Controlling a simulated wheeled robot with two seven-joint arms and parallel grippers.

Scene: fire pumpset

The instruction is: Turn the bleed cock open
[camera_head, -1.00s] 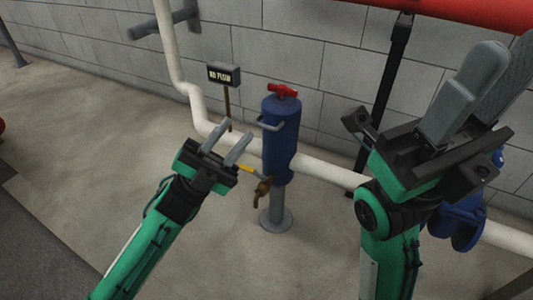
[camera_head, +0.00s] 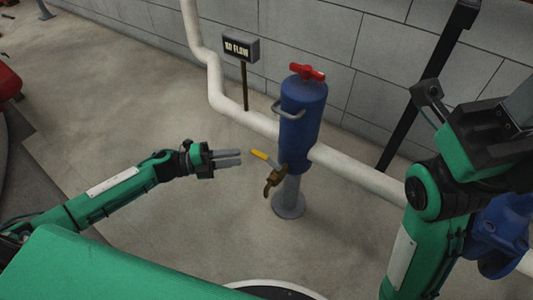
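The bleed cock is a small brass tap (camera_head: 273,180) with a yellow lever (camera_head: 264,157), low on the left side of the blue cylinder (camera_head: 302,125). Its lever points up and left from the brass body, and its spout points down. My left gripper (camera_head: 230,158) is level with the lever, just left of it, fingers pointing right at it. Its two grey fingers show a narrow gap with nothing between them; they look apart from the lever. My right gripper (camera_head: 515,115) is at the upper right, its fingers mostly cut off by the frame edge.
A red handle (camera_head: 307,72) tops the cylinder, and a metal loop handle (camera_head: 289,109) is on its side. A white pipe (camera_head: 355,173) runs behind. A "NO FLOW" sign (camera_head: 241,48) stands back left. Blue fittings (camera_head: 497,235) are lower right. Floor around my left gripper is clear.

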